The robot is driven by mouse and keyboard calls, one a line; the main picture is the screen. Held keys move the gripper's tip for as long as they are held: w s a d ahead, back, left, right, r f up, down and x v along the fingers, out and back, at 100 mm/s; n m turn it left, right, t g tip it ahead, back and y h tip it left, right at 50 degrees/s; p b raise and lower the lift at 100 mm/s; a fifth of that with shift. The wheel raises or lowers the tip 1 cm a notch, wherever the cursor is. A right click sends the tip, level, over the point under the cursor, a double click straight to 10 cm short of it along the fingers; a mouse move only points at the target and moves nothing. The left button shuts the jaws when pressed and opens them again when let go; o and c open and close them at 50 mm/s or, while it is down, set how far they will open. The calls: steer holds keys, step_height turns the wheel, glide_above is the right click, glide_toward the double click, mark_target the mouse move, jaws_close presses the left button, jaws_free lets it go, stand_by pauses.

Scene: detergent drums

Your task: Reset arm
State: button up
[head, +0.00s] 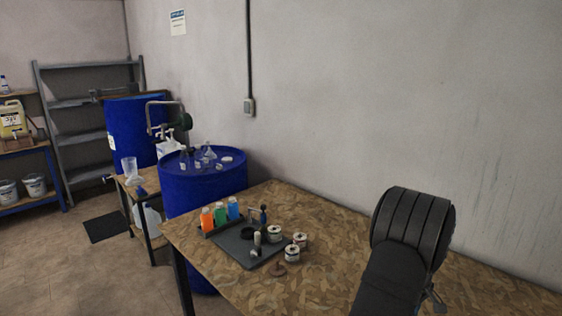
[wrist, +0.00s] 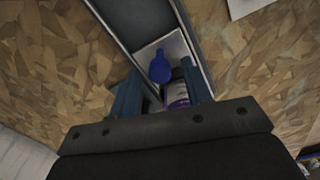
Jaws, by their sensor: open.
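In the wrist view my gripper (wrist: 160,75) is open, with its two blue-grey fingers apart. A dark blue rounded piece (wrist: 160,67) shows in the gap between the fingers, over a pale patch. A container with a purple and white label (wrist: 177,95) shows just below it, partly covered by the right finger and the gripper body. I cannot tell whether the fingers touch either one.
A dark tray (head: 232,247) holds orange, green and blue bottles (head: 220,213) at the table's left. Several small cans (head: 292,253) stand at its right side. Blue drums (head: 195,190) stand beyond the table's left edge. A wall runs behind. The table's middle is clear.

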steer(key=shift+r, duration=0.1)
step_height(320, 180, up, 18)
step_height(320, 180, down, 18)
steer(key=shift+w+a+r, duration=0.1)
steer(key=shift+s+d+f, duration=0.25)
steer(key=shift+s+d, duration=0.1)
steer(key=shift+d, duration=0.1)
steer(key=shift+s+d+r, duration=0.15)
steer(key=shift+s+d, duration=0.4)
steer(key=shift+s, duration=0.05)
steer(key=shift+s+d+r, duration=0.15)
steer(key=shift+s+d, duration=0.4)
step_height(320, 180, up, 14)
steer(key=m, duration=0.6)
